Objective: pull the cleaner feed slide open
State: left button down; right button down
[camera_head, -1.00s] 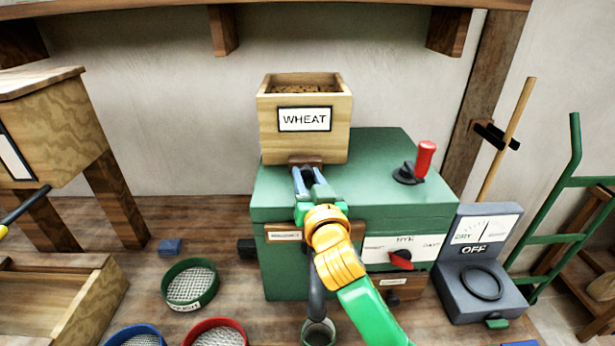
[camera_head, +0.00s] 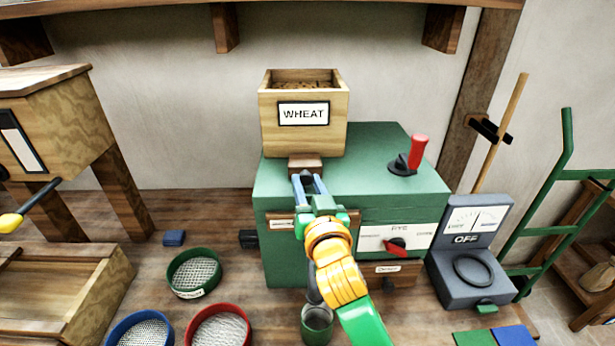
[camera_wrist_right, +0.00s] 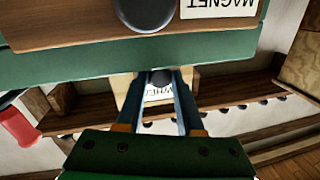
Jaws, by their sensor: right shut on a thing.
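The cleaner is a green box-shaped machine (camera_head: 385,165) with a wooden hopper (camera_head: 303,135) labelled WHEAT on top. The feed slide (camera_head: 305,164) is a brown wooden piece sticking out at the foot of the hopper's front. My right gripper (camera_head: 309,181) is shut on the slide's front end, above the machine's top. In the right wrist view its two blue-grey fingers (camera_wrist_right: 160,88) close around a dark knob, with the WHEAT label behind. The fingers partly hide the slide's front. My left gripper is not in view.
A red-handled lever (camera_head: 416,155) stands on the machine's top at right. A red dial (camera_head: 396,245) is on its front. Round sieves, green (camera_head: 194,272) and red (camera_head: 218,328), lie at left. A grey OFF meter box (camera_head: 470,250) stands at right.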

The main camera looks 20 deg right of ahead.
jog(key=c, duration=0.6)
grip_release()
jog(key=shift+a, duration=0.1)
jog(key=shift+o, duration=0.2)
jog(key=s+b, duration=0.1)
jog(key=s, duration=0.6)
jog(key=shift+a+b, duration=0.35)
jog(key=shift+a, duration=0.05)
